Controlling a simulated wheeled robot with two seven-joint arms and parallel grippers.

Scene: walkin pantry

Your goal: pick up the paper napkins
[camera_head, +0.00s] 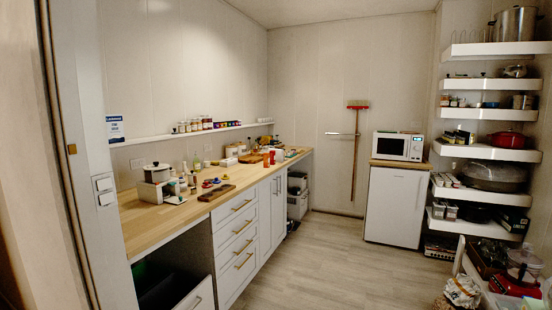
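I cannot pick out the paper napkins for certain at this distance. Small white items stand near the front of the wooden counter (150,226), next to a pot (157,173), but they are too small to name. Neither of my grippers is in view, so nothing shows of what they hold.
The counter with white drawers (238,240) runs along the left wall. Loaded shelves (497,154) line the right. The floor (325,262) between is clear. A doorway edge stands close on the left.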

